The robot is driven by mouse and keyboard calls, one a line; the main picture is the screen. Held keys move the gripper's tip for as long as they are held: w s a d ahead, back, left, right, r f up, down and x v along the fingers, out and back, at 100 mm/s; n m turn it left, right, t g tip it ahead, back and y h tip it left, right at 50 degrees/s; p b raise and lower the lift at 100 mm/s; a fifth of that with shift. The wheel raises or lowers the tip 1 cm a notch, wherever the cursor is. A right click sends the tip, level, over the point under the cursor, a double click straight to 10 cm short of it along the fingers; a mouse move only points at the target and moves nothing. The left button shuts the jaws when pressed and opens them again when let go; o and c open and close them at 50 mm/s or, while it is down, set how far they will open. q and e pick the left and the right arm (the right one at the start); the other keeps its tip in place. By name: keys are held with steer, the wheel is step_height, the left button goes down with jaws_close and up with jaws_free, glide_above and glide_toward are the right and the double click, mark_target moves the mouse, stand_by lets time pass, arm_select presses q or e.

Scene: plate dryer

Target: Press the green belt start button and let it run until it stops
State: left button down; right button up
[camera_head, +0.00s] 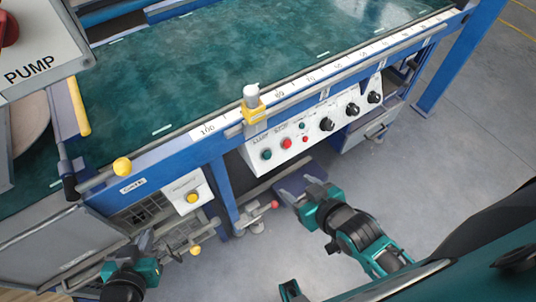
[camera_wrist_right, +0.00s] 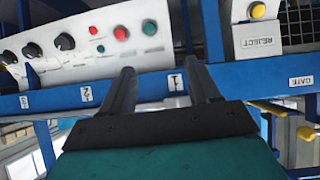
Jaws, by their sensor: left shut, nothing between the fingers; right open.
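The white control panel (camera_head: 312,127) is mounted on the front of the blue frame, below the teal belt (camera_head: 260,45). At its left end is a larger green button (camera_head: 267,155), with a red button (camera_head: 287,143) beside it. Smaller red and green buttons and black knobs follow to the right. The panel appears upside down in the right wrist view, with the green button (camera_wrist_right: 150,27) beyond the fingertips. My right gripper (camera_wrist_right: 158,78) is open and empty, in front of and below the panel, apart from the buttons. My left gripper (camera_head: 143,242) is shut and empty at lower left.
A yellow button (camera_head: 192,198) sits on the white REJECT box left of the panel. A yellow-ended lever (camera_head: 122,165) and a red-ended handle (camera_head: 273,205) stick out in front. A PUMP box (camera_head: 35,65) stands at upper left. Grey floor is clear at right.

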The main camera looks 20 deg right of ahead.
jaws_close()
stand_by(0.3)
stand_by(1.1)
